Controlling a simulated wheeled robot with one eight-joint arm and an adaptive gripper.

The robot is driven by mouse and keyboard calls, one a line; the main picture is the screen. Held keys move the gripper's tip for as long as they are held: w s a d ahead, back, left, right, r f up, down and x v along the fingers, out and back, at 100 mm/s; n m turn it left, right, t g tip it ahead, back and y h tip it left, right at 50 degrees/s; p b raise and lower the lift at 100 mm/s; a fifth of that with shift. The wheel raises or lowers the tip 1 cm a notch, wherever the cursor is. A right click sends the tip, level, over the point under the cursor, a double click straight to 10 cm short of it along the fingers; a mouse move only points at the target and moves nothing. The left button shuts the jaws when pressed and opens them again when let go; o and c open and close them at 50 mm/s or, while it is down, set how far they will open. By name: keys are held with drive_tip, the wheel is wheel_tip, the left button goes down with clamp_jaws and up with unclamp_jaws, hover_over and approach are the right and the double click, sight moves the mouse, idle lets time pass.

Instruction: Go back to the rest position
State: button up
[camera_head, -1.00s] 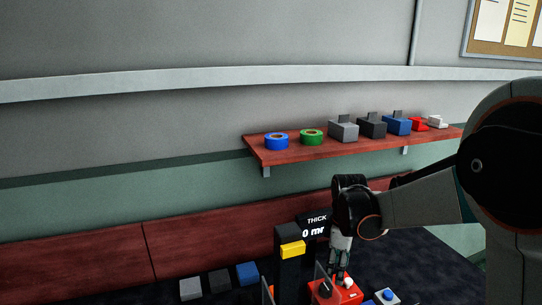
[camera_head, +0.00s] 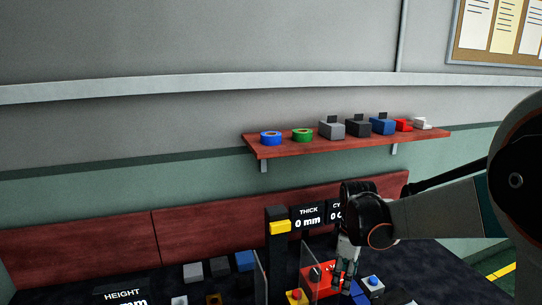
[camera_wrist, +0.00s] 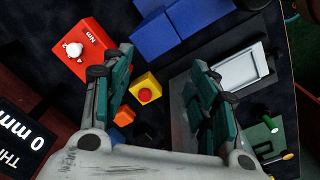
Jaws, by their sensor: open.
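My gripper (camera_head: 344,279) points down over the right part of the dark bench in the head view. In the wrist view its two green-padded fingers (camera_wrist: 163,95) stand wide apart with nothing held between them. Below and between them lie a yellow block with a red button (camera_wrist: 146,88) and a small orange piece (camera_wrist: 124,117), both apart from the fingers. A red box with a white knob (camera_wrist: 82,51) is beside the left finger. My arm reaches in from the right edge of the head view.
A red-brown shelf (camera_head: 350,144) on the wall holds tape rolls and several small boxes. Blue blocks (camera_wrist: 185,22) and a grey-framed plate (camera_wrist: 241,69) lie near the fingers.

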drive_tip(key=s+r+m+t, duration=0.3)
drive_tip(key=s+r+m, duration=0.3)
drive_tip(key=s+r, duration=0.45)
drive_tip(key=s+m+t, duration=0.4)
drive_tip(key=s+m, duration=0.2)
drive_tip(key=s, duration=0.6)
drive_tip(key=shift+d+f, duration=0.1)
idle(1.1)
